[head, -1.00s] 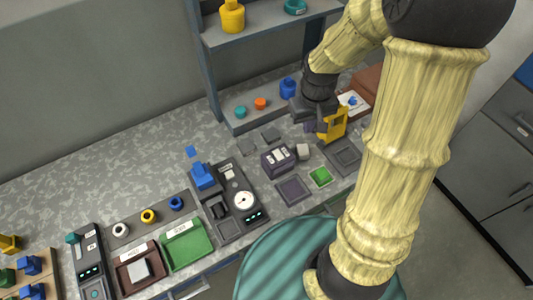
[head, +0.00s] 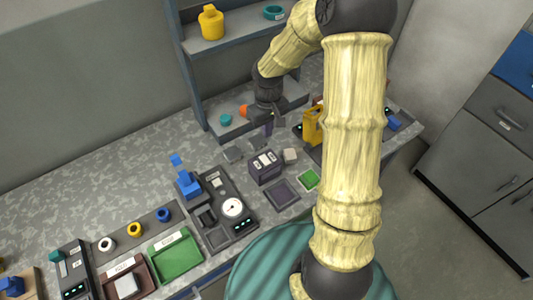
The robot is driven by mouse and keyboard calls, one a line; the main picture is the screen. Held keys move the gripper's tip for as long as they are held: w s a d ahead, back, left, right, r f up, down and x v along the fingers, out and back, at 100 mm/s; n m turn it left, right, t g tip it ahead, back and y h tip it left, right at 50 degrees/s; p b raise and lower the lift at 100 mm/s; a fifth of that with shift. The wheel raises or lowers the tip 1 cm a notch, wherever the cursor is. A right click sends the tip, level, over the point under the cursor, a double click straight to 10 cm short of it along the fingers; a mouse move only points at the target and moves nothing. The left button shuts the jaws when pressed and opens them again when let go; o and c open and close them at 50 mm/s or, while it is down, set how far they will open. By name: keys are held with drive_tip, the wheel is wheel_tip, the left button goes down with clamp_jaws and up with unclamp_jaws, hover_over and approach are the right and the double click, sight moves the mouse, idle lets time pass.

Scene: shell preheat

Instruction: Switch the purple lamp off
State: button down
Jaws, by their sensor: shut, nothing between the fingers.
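A dark purple box (head: 265,167) with several pale labelled faces on top stands on the speckled counter. A flat dull purple square pad (head: 282,194) lies in front of it; I cannot tell which of these, if either, is the purple lamp, and no purple glow shows. My gripper (head: 268,128) is shut and empty, above the counter just behind the purple box and apart from it. Its fingertips are small and partly blurred into the background.
A yellow object (head: 313,125) stands farther right, partly behind my arm. A gauge panel (head: 232,208) is at the left. A shelf (head: 190,75) rises behind.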

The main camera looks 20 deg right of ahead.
sight(267, 159)
wheel_tip(267, 159, down, 13)
drive_tip(key=shift+a+r+p, duration=0.1)
drive_tip(key=shift+r+p, duration=0.05)
drive_tip(key=shift+p, duration=0.9)
